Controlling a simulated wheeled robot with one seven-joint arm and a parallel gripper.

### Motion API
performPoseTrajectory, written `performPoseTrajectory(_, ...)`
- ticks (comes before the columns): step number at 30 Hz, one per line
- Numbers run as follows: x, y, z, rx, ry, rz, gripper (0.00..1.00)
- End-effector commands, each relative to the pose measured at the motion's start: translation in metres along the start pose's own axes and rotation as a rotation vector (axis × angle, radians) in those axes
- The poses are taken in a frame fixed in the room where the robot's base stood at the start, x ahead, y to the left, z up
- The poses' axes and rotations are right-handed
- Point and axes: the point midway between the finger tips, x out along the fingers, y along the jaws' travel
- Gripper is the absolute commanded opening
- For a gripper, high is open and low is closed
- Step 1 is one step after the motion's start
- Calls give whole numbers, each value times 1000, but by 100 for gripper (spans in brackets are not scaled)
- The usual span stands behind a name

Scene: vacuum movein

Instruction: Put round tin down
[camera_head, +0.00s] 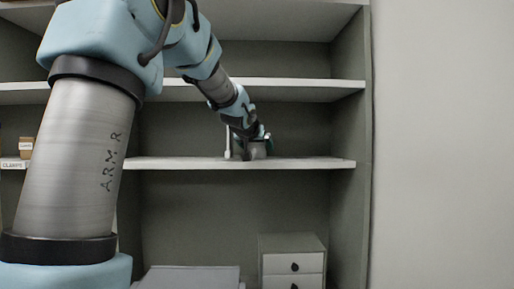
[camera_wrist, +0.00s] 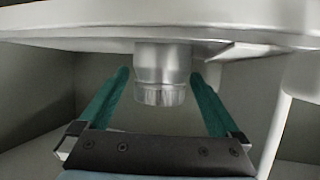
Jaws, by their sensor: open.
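The round tin (camera_wrist: 162,72) is a short silvery cylinder in the wrist view. One of its ends meets the pale shelf surface (camera_wrist: 70,34) along the top of that view. My gripper (camera_wrist: 159,75) is open, with one teal finger on each side of the tin and a narrow gap at both sides. In the head view my gripper (camera_head: 255,141) is at the middle shelf (camera_head: 310,163), near its front edge. The tin is small there and hard to make out between the fingers.
A thin white post (camera_head: 227,141) stands just left of my gripper; a pale bar (camera_wrist: 275,135) shows at the right in the wrist view. A small brown box (camera_head: 26,146) is at far left. A drawer unit (camera_head: 292,262) stands below. The shelf's right part is clear.

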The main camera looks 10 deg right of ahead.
Motion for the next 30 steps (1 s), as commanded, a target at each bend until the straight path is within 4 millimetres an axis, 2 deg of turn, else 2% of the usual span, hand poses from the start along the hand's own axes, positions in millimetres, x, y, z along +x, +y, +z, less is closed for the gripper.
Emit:
performPoseTrajectory(8, -8, -1, -4, -2, 2, -1, 99)
performPoseTrajectory(11, -24, -2, -4, -2, 3, -2, 99)
performPoseTrajectory(16, -64, -2, -6, -2, 3, -4, 99)
performPoseTrajectory(21, -92, 0, -6, -1, 1, -1, 99)
performPoseTrajectory(25, -109, 1, -3, 2, 2, -2, 99)
performPoseTrajectory(30, -120, 0, -2, 0, 1, -1, 99)
